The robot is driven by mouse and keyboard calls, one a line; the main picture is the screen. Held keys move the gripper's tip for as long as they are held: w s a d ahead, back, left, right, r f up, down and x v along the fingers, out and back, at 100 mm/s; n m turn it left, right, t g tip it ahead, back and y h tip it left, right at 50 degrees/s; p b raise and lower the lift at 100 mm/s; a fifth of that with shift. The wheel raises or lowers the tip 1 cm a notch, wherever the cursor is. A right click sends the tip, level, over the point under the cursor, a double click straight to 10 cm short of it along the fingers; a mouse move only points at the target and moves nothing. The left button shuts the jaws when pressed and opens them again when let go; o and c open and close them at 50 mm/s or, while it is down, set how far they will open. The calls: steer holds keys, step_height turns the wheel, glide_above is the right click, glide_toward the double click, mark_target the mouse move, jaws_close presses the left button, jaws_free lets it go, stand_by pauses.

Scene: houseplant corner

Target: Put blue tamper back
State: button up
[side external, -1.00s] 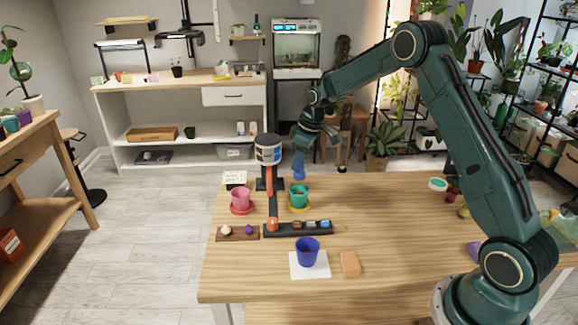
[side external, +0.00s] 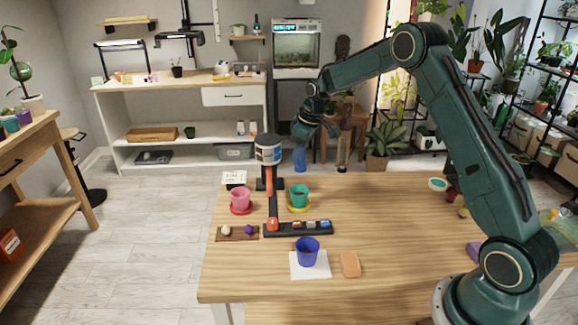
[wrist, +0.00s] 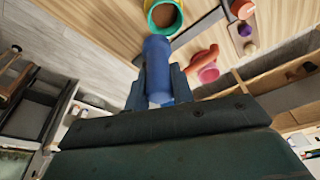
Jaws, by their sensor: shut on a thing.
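The blue tamper (side external: 300,160) hangs upright from my gripper (side external: 303,140), in the air behind and above the teal pot. In the wrist view the blue tamper (wrist: 157,65) sits between the two fingers of my gripper (wrist: 158,85), which is shut on it. A black rack (side external: 285,231) lies on the table with an orange knob (side external: 273,224) at its left end and small brown, grey and blue pieces along it.
The teal pot (side external: 299,195) with soil stands on a yellow saucer; it also shows in the wrist view (wrist: 151,22). A pink pot (side external: 240,198), an orange-stemmed stand (side external: 268,183), a blue pot (side external: 308,251) on white paper and an orange block (side external: 351,265) surround the rack. The table's right half is mostly clear.

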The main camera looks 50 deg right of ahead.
steer(key=w+d+r+m+h, duration=0.2)
steer(key=w+d+r+m, duration=0.2)
steer(key=d+r+m, duration=0.4)
steer(key=shift+d, duration=0.7)
steer(key=shift+w+f, duration=0.1)
steer(key=shift+f, duration=0.1)
step_height(320, 180, down, 20)
steer(key=shift+r, duration=0.1)
stand_by(0.3)
steer(key=o, duration=1)
